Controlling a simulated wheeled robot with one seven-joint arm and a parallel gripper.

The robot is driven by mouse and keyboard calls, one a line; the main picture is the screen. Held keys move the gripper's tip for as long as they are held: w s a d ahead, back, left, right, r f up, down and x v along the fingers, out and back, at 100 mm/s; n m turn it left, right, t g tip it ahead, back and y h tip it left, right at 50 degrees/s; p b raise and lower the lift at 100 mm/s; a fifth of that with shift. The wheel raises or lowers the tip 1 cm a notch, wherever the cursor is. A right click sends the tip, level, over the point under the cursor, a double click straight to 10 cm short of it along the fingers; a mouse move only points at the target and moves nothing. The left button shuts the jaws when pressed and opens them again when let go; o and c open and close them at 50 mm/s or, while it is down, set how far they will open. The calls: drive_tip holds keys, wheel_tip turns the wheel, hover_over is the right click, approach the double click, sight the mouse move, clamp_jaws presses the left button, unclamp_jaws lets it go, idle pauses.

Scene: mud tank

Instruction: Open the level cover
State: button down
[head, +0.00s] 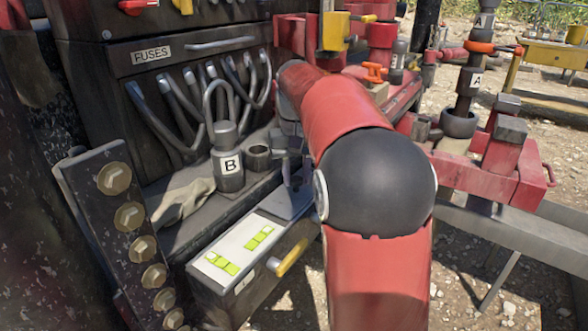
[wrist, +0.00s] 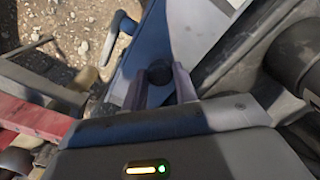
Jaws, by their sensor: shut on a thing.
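The level box (head: 215,298) is a grey case with a white top panel (head: 226,246) that shows green level vials. A grey metal plate, which looks like the level cover (head: 288,205), lies flat at the right end of this top; the vials to its left are uncovered. In the wrist view the cover (wrist: 140,62) is blue-grey, with a dark round knob (wrist: 159,72) on it. My gripper (wrist: 159,88) is shut on the knob, one finger on each side. In the head view my gripper (head: 291,178) is partly hidden behind my red arm.
A yellow handle (head: 288,257) sticks out from the box's front. A bolted dark plate (head: 130,217) stands at left. Gravel lies in front.

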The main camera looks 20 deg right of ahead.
sight(297, 178)
drive_tip(key=shift+w+d, duration=0.15)
drive_tip(key=shift+d, duration=0.05)
drive_tip(key=c, duration=1.1)
unclamp_jaws()
drive_tip(key=shift+r, duration=0.1)
wheel_tip(297, 178, up, 8)
drive_tip(key=shift+f+p, duration=0.2)
drive_tip(key=shift+p, duration=0.5)
drive_tip(key=shift+a, duration=0.1)
